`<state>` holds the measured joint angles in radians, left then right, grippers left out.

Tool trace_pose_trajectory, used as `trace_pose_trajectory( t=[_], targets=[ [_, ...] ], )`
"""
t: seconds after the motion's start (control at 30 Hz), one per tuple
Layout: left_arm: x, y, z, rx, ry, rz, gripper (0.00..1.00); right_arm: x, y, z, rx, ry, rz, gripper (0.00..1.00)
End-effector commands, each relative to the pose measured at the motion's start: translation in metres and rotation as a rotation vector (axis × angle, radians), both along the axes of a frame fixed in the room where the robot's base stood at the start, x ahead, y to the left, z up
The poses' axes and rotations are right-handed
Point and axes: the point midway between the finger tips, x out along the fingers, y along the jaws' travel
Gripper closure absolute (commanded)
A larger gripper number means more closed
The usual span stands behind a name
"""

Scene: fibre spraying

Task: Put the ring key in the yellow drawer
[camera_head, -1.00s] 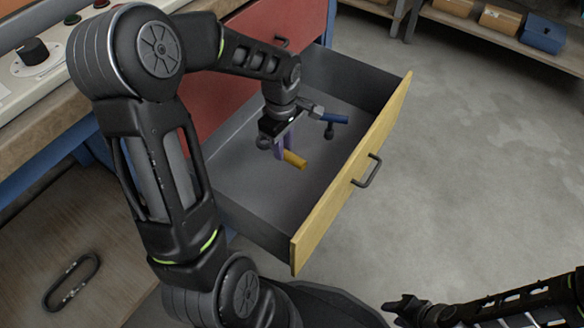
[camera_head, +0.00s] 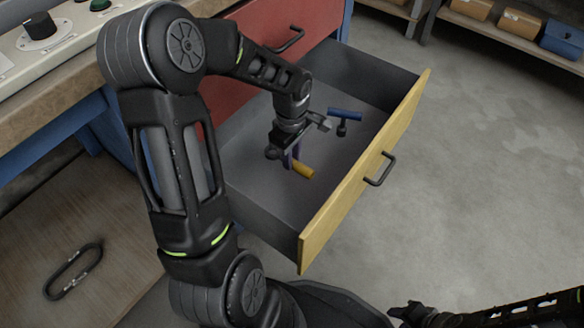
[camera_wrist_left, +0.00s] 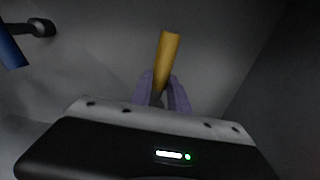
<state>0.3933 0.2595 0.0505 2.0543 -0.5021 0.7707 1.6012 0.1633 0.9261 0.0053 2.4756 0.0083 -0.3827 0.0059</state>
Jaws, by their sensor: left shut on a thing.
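The yellow drawer (camera_head: 342,197) is pulled open, with a yellow front and a grey interior. My left gripper (camera_head: 292,157) is inside it, pointing down, its purple fingers shut on the ring key, whose yellow handle (camera_head: 302,170) sticks out. In the left wrist view the ring key (camera_wrist_left: 167,60) stands between the purple fingertips (camera_wrist_left: 162,95), with a grey metal part at the grip. The rest of the key is hidden, and I cannot tell whether it touches the drawer floor. My right gripper (camera_head: 405,312) is at the bottom right, outside the drawer, its jaws unclear.
A blue-handled tool (camera_head: 344,114) lies in the drawer beyond my left gripper; part of it shows in the left wrist view (camera_wrist_left: 12,48). The red drawer front (camera_head: 290,28) is behind. The floor right of the drawer is clear.

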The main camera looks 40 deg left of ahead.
Motion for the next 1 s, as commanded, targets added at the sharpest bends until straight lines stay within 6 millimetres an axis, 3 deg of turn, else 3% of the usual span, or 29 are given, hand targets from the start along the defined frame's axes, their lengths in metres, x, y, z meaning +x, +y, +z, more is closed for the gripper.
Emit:
trace_pose_trajectory(
  t=[0.2, 0.5, 0.97, 1.0],
  targets=[
    [0.000, 0.000, -0.003, 0.000, 0.000, 0.000, 1.00, 0.000, 0.000, -0.002, 0.000, 0.000, 0.000, 0.64],
    [0.000, 0.000, -0.048, -0.001, 0.001, 0.000, 1.00, 0.003, 0.001, -0.023, -0.001, -0.008, -0.004, 0.64],
    [0.000, 0.000, -0.054, 0.000, -0.001, 0.000, 1.00, 0.004, 0.001, -0.027, -0.002, -0.012, -0.005, 0.64],
    [0.000, 0.000, -0.052, 0.000, -0.001, 0.000, 0.75, 0.004, 0.001, -0.025, -0.002, -0.011, -0.005, 0.64]
  ],
)
